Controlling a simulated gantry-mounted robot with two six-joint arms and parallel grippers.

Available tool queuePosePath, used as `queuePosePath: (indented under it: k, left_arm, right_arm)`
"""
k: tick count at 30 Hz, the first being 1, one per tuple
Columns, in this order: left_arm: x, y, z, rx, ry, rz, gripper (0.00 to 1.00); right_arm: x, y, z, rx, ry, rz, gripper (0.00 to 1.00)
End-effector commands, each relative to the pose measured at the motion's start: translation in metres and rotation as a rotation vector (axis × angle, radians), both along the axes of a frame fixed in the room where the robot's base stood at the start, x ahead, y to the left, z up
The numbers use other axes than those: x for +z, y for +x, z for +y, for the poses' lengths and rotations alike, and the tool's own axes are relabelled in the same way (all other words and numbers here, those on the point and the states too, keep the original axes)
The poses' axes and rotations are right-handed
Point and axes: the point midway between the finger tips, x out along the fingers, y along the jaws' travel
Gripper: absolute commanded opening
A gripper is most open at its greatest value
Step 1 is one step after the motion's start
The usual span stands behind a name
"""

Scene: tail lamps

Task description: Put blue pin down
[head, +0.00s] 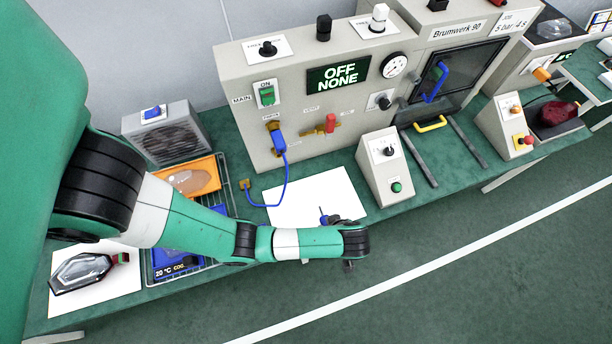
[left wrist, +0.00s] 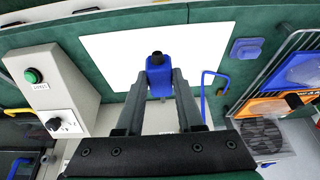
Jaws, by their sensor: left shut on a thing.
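The blue pin (left wrist: 160,76), with a dark tip, is held between the fingers of my left gripper (left wrist: 160,88) in the left wrist view. In the head view only a small blue bit of the pin (head: 323,216) shows beside the end of my left arm. My left gripper (head: 336,219) is over the front part of a white sheet (head: 305,190) on the green bench. The sheet also shows behind the pin in the left wrist view (left wrist: 115,47). I cannot tell whether the pin touches the sheet. My right gripper is in neither view.
A grey panel (head: 225,75) with a blue plug (head: 278,141) and blue cable (head: 287,185) stands behind the sheet. A sloped control box (head: 376,168) with a green button stands right of it. A wire rack with an orange tray (head: 205,165) is left. Most of the sheet is bare.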

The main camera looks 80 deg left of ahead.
Motion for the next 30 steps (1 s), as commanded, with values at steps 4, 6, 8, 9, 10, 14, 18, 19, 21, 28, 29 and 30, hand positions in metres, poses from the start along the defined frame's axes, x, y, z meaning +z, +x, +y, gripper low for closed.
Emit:
queuePosePath:
  k: [4, 6, 8, 9, 10, 14, 18, 19, 21, 28, 29, 30]
  left_arm:
    - [-0.002, -0.001, 0.003, -0.002, 0.000, 0.000, 0.00]
    - [-0.007, -0.005, 0.013, 0.002, 0.001, 0.002, 0.00]
    - [-0.013, -0.010, 0.026, 0.003, 0.001, 0.002, 0.00]
    - [-0.019, -0.014, 0.036, 0.005, 0.000, 0.004, 0.00]
    - [-0.023, -0.017, 0.045, 0.007, 0.001, 0.003, 0.00]
    - [-0.040, -0.029, 0.081, 0.007, 0.000, 0.002, 0.00]
    - [-0.072, -0.038, 0.106, 0.002, 0.000, 0.003, 0.00]
    - [-0.077, -0.039, 0.111, 0.002, 0.000, 0.002, 0.00]
    - [-0.085, -0.042, 0.118, 0.001, 0.000, 0.002, 0.00]
    - [-0.091, -0.043, 0.125, -0.002, 0.000, 0.000, 0.00]
    - [-0.093, -0.043, 0.126, -0.002, 0.000, 0.000, 0.00]
    - [-0.097, -0.045, 0.128, -0.001, 0.000, 0.000, 0.00]
  right_arm:
    - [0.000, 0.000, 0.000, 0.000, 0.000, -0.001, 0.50]
    - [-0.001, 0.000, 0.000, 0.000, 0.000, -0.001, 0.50]
    - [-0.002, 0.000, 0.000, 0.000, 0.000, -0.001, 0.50]
    - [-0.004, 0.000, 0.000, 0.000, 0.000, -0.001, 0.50]
    - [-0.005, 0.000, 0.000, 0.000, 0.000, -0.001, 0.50]
    - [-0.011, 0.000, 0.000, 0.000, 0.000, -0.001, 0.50]
    - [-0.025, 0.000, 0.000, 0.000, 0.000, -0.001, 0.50]
    - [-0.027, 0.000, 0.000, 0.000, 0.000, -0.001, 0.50]
    - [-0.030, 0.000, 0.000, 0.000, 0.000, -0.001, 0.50]
    - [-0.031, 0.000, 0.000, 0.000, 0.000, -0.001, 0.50]
    - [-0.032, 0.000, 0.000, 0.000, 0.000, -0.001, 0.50]
    - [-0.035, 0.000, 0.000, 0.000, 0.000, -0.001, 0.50]
